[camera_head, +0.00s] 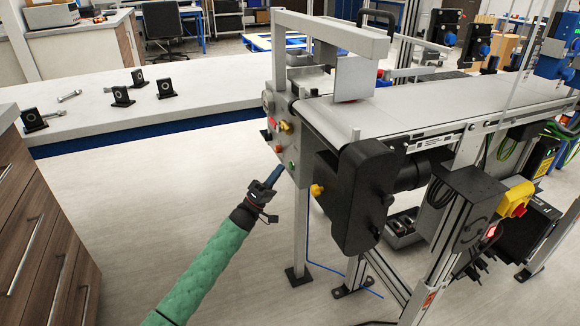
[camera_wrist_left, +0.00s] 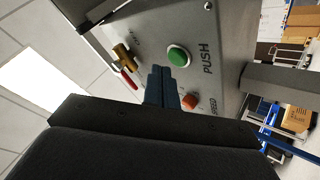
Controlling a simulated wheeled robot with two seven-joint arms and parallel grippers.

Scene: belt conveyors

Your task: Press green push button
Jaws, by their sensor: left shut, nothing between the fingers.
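The green push button (camera_wrist_left: 178,55) sits on a grey control panel (camera_wrist_left: 215,60) beside the word PUSH in the left wrist view. In the head view the panel (camera_head: 300,168) is on the near left end of the conveyor, with the small green button (camera_head: 292,163) low on it. My left gripper (camera_head: 279,170) is in front of the lower panel, its fingers shut and empty. In the left wrist view the blue fingertips (camera_wrist_left: 161,70) appear just beside the green button; I cannot tell whether they touch the panel. My right gripper is not in view.
An orange-red button (camera_wrist_left: 189,102) and a brass knob (camera_wrist_left: 123,57) are close by on the panel. The conveyor belt (camera_head: 400,110) and its black motor housing (camera_head: 362,195) lie right of it. A white bench (camera_head: 100,100) stands left. Open floor (camera_head: 150,200) lies between.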

